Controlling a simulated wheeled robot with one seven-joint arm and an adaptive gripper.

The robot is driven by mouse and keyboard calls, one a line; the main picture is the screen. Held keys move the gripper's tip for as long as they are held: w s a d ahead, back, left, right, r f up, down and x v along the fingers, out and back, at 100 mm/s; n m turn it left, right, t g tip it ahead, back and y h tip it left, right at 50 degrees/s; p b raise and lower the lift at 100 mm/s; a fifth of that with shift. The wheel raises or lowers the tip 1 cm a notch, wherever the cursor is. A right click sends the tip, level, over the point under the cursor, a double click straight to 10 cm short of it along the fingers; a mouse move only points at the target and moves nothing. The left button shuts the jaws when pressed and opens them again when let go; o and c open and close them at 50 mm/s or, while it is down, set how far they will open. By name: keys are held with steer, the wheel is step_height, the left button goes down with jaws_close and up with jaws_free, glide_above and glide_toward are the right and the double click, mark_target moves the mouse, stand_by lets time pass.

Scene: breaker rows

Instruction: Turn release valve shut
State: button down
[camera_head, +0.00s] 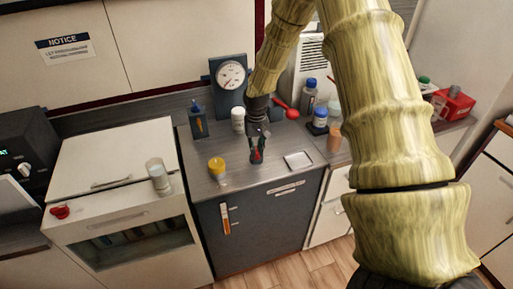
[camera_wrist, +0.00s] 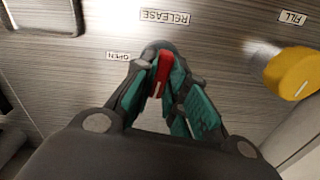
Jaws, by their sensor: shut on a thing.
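The release valve (camera_wrist: 162,72) is a red lever handle on a dark round base, on the grey counter beside the RELEASE label (camera_wrist: 165,16). In the head view the red handle (camera_head: 257,155) shows small between the fingers. My gripper (camera_wrist: 165,92) is shut on the red handle, with its teal finger pads on both sides of it. The OPEN label (camera_wrist: 125,56) lies beside the valve base. The lower part of the handle is partly hidden by the fingers.
A yellow FILL knob (camera_wrist: 292,73) stands on the same counter; it also shows in the head view (camera_head: 216,166). A pressure gauge (camera_head: 231,76) stands behind.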

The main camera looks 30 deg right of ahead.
mark_target(257, 149)
steer(key=shift+n, duration=1)
steer(key=c, duration=1.4)
jaws_free()
steer(key=shift+c, duration=0.2)
steer(key=shift+r, duration=0.1)
step_height(257, 149, up, 12)
